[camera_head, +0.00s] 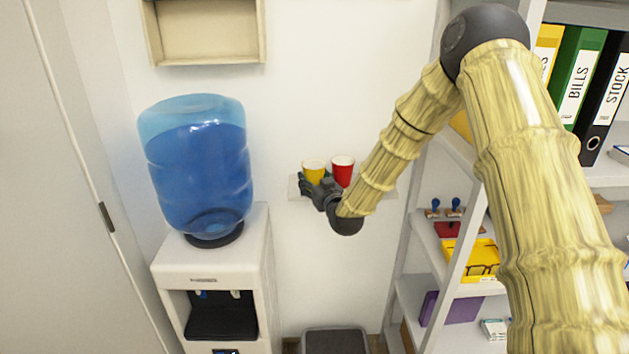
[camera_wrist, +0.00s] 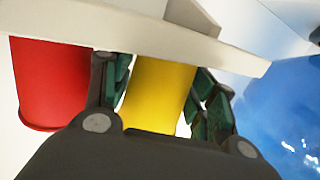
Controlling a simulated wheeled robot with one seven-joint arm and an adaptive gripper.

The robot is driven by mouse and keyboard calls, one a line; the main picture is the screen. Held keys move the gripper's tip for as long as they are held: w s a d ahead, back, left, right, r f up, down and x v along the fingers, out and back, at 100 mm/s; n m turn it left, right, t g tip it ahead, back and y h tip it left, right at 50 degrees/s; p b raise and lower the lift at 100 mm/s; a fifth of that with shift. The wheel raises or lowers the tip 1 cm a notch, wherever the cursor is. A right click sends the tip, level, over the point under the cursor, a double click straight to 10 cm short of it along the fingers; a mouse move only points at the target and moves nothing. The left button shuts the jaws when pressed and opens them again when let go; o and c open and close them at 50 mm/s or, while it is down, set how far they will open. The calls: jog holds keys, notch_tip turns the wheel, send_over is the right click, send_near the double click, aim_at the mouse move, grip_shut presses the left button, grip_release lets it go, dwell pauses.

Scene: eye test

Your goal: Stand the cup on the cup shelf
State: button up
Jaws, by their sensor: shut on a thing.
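A yellow cup (camera_head: 313,168) is upright at the small white cup shelf (camera_head: 382,190) on the wall. My gripper (camera_head: 319,186) is shut on the yellow cup, with its fingers on both sides of it. In the wrist view, which is upside down, the yellow cup (camera_wrist: 160,92) sits between the dark green finger pads. The shelf's edge (camera_wrist: 130,35) hides the cup's base there, so I cannot tell whether it touches the shelf top. A red cup (camera_head: 343,172) stands upright on the shelf beside it, close to one finger.
A water dispenser with a big blue bottle (camera_head: 200,165) stands left of the shelf. A rack (camera_head: 430,240) with folders, stamps and a yellow tray stands to the right. A wooden wall box (camera_head: 205,32) hangs at upper left. A dark bin (camera_head: 335,342) is below.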

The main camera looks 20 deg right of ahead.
jog(key=shift+f, duration=0.2)
jog(key=o, duration=0.4)
jog(key=shift+o, duration=0.2)
jog(key=shift+r, duration=0.1)
